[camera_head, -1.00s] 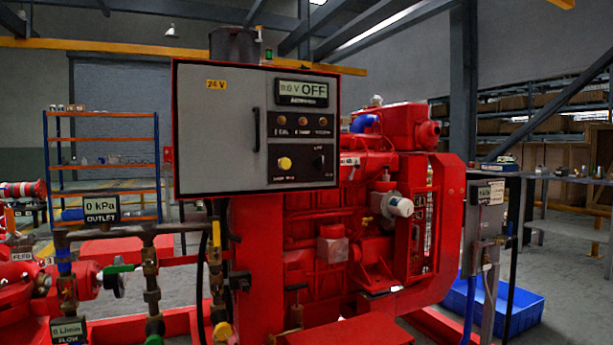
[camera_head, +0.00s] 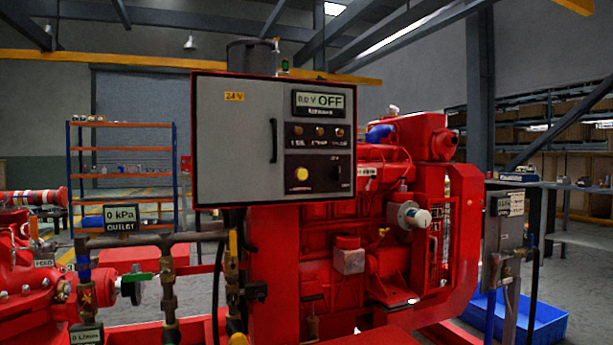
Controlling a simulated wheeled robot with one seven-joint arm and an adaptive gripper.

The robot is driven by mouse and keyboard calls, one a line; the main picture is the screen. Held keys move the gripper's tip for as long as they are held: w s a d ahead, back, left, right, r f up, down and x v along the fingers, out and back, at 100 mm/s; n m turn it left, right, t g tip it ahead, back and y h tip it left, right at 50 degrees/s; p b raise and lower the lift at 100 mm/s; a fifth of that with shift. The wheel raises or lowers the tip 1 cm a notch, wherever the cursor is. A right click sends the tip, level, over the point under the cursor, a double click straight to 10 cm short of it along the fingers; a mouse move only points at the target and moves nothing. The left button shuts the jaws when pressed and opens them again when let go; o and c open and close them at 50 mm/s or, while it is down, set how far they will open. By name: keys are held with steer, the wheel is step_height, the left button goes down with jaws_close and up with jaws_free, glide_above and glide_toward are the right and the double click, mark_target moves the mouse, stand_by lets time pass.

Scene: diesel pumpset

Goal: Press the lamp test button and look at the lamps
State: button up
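The grey control panel (camera_head: 235,150) with a red frame stands upright at the middle of the head view. A yellow push button (camera_head: 302,174) sits on its lower black plate, beside a dark rotary switch (camera_head: 336,173). I take the yellow button for the lamp test button, but its label is too small to read. Above it is a row of three small amber-brown lamps (camera_head: 320,132); none looks brightly lit. The display (camera_head: 318,103) at the top reads 0.0 V and OFF. My gripper is not in view.
The red diesel engine (camera_head: 370,230) stands behind and right of the panel. Pipes and valves (camera_head: 165,270) with a 0 kPa outlet gauge (camera_head: 121,217) are at left. A grey box on a post (camera_head: 505,220) and a blue bin (camera_head: 530,318) stand at right.

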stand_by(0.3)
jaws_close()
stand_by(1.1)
